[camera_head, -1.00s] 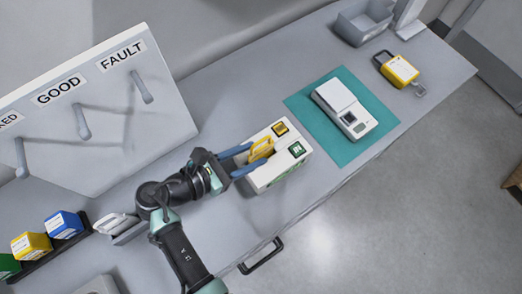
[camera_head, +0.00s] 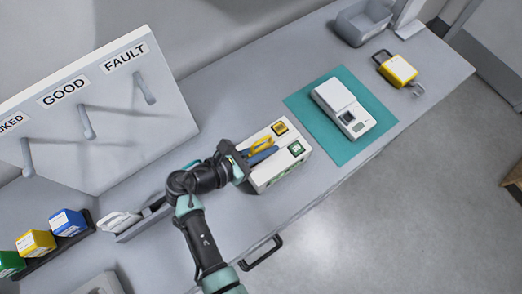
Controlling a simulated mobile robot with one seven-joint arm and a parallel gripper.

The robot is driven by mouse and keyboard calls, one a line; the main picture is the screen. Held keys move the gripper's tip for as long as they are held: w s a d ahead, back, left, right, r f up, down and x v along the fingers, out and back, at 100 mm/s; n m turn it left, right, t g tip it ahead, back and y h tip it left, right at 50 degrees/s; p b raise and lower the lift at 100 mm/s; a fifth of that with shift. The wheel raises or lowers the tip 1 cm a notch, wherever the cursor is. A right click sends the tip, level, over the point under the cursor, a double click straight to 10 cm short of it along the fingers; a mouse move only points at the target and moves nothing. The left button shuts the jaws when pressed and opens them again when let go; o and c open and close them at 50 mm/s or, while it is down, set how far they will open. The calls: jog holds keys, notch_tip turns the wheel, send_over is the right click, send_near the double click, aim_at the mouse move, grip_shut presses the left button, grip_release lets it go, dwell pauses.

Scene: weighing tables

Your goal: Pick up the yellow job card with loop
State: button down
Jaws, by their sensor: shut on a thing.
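The yellow job card (camera_head: 263,144) shows as a small yellow loop-shaped piece at the white box (camera_head: 262,181). Most of its body is hidden by the box and my fingers. My gripper (camera_head: 264,155) reaches in from the left over the box, its blue fingers close together at the yellow piece. It is shut on the yellow job card, which still sits at the box top.
The white box also bears a yellow and a green square. A white device (camera_head: 344,108) lies on a teal mat (camera_head: 309,116). A yellow padlock-like item (camera_head: 398,70) and a grey bin (camera_head: 362,22) are at the far right. A pegboard (camera_head: 110,130) stands at left.

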aim_at(267, 136)
dwell(0.4)
jog(key=shift+r, duration=5)
